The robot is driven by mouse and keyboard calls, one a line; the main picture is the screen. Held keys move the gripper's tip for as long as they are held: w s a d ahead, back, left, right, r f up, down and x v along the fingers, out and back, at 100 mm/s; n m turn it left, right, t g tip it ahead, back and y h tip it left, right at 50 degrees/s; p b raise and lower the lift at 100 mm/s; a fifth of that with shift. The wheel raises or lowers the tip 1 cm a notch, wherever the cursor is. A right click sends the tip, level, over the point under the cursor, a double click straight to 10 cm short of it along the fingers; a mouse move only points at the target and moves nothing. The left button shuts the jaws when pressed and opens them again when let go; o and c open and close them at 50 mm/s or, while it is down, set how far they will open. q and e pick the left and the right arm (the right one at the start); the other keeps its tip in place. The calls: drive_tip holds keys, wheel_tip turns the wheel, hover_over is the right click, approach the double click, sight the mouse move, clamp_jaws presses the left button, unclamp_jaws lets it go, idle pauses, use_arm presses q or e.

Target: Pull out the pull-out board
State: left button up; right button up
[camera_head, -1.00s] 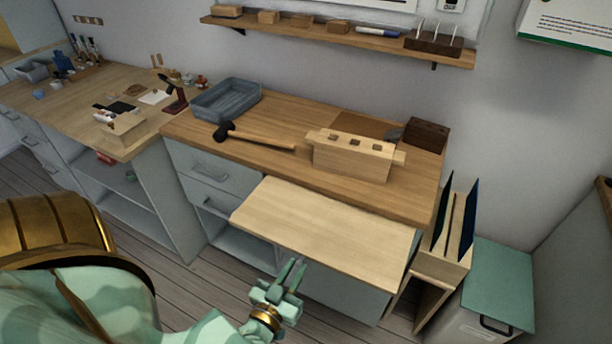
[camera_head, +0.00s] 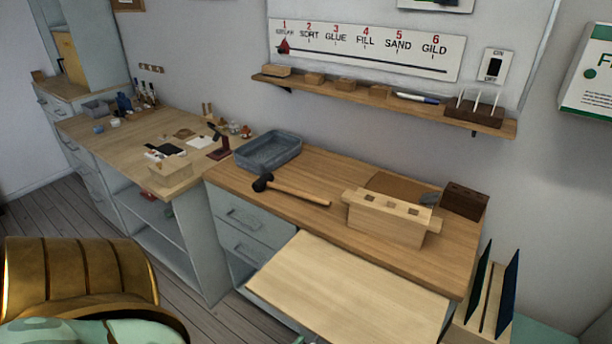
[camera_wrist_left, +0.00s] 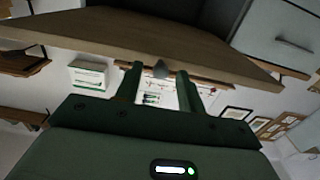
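The pull-out board (camera_head: 352,290) is a pale wooden panel. It sticks out from under the top of the workbench (camera_head: 330,212), and its front part is cut off by the bottom of the head view. In the left wrist view the board (camera_wrist_left: 130,32) spans the top, close to the fingers. My left gripper (camera_wrist_left: 160,80) shows two dark green fingers apart, with a small grey tip seen between them. I cannot tell whether they touch the board. In the head view only a sliver of this gripper shows at the bottom edge. My right gripper is not in view.
On the bench stand a grey tray (camera_head: 268,152), a mallet (camera_head: 295,192), a wooden block with square holes (camera_head: 388,218) and a dark brown block (camera_head: 464,201). Grey drawers (camera_head: 245,217) are left of the board. An upright rack (camera_head: 491,300) stands to its right.

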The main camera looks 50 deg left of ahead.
use_arm(q)
drive_tip(key=shift+s, duration=0.1)
drive_tip(key=v, duration=1.6)
drive_tip(key=shift+d, duration=0.2)
